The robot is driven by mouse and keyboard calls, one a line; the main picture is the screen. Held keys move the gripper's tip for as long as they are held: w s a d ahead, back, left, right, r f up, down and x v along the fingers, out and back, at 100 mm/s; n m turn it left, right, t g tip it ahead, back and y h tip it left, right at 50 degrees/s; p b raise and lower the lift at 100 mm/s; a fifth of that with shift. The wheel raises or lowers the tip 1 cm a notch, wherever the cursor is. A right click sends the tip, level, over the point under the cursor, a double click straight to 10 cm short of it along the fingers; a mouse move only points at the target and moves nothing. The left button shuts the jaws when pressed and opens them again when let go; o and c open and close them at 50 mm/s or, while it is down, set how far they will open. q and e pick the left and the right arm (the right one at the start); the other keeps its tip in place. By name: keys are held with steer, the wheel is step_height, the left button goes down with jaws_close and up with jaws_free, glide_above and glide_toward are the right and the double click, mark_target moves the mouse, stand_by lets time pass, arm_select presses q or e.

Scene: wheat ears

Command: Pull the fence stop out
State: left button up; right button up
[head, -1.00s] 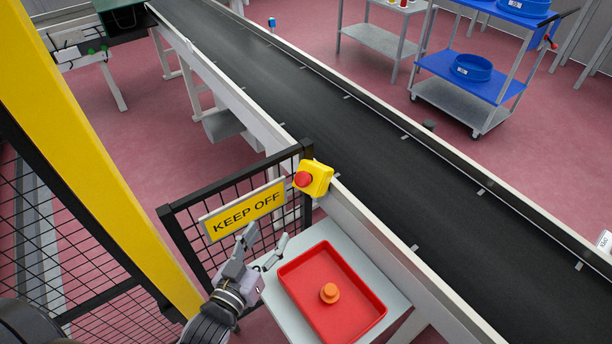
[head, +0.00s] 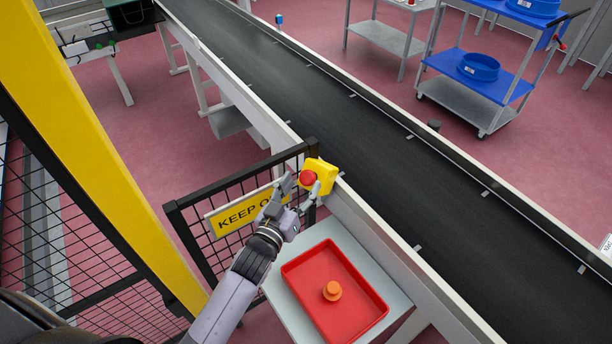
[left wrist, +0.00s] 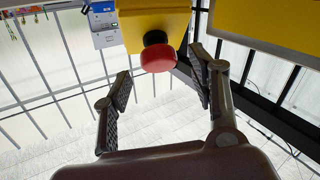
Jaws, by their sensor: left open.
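The fence stop is a red mushroom button (head: 308,178) on a yellow box (head: 322,172) at the fence corner beside the conveyor. My left gripper (head: 300,188) is open just in front of the button, with its fingers to either side of it in the head view. In the left wrist view the red button (left wrist: 158,54) hangs from the yellow box (left wrist: 152,24), ahead of and between the spread fingers (left wrist: 162,88). I see no clear contact. My right gripper is not in view.
A black mesh fence panel with a yellow KEEP OFF sign (head: 238,212) stands left of the button. A red tray (head: 296,274) with an orange knobbed object (head: 332,291) lies on a grey table below. The black conveyor (head: 375,150) runs behind, and a yellow post (head: 95,150) stands left.

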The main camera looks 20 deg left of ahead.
mark_target(306, 178)
arm_select(q)
steer(key=shift+w+d, duration=0.15)
steer(key=shift+w, duration=0.75)
steer(key=shift+w+d, duration=0.1)
steer(key=shift+w, duration=0.75)
steer(key=shift+c, duration=0.4)
jaws_close()
